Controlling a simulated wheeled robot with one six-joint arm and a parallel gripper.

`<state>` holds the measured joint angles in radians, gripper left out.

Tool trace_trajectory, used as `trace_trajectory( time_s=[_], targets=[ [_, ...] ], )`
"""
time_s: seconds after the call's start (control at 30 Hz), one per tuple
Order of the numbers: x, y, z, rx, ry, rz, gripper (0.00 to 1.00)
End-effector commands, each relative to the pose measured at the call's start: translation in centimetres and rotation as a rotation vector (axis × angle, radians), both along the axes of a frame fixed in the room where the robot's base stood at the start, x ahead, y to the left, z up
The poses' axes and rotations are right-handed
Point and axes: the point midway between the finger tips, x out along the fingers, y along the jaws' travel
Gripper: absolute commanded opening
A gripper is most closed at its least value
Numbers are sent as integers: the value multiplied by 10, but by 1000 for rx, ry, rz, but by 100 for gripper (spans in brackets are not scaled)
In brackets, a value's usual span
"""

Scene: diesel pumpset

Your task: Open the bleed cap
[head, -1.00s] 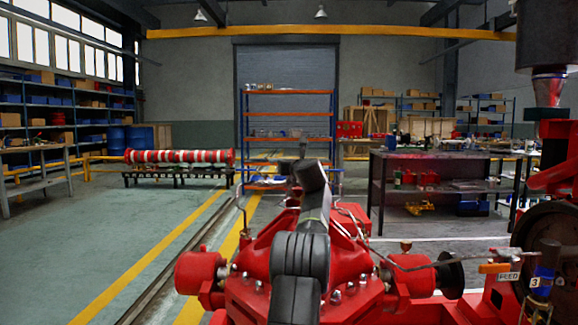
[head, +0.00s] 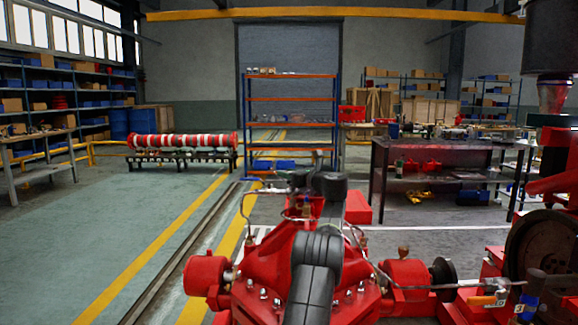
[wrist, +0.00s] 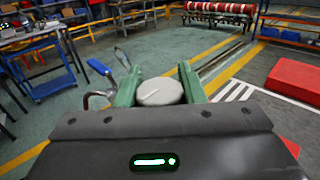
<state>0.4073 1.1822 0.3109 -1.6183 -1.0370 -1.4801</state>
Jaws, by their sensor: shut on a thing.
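In the wrist view, my gripper (wrist: 158,78) has two green fingers shut on a pale round cap (wrist: 160,92), one finger on each side. A thin line marks the cap's top. I take it for the bleed cap; its underside and seat are hidden by my gripper body. In the head view, my dark arm reaches over the red pump casing (head: 268,262), and its wrist hides the fingers and the cap. I cannot tell from there whether the cap is on its seat.
A red block (head: 357,206) lies behind. A dark workbench (head: 440,148) stands at right.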

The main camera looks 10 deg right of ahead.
Motion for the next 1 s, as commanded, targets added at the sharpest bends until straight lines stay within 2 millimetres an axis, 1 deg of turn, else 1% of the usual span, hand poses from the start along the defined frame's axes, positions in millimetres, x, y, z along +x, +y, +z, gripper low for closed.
trace_trajectory(
  time_s=[0.1,0.7,0.73,0.77,0.8,0.83,1.0],
  targets=[
    [0,-1,-4,1,8,21,13],
    [-1,-1,-7,2,8,42,13],
    [-1,0,-7,2,8,42,40],
    [-1,-1,-7,2,8,41,46],
    [-1,-1,-6,2,6,41,54],
    [-1,0,-6,2,6,41,58],
    [-1,0,-3,2,3,40,58]
  ],
)
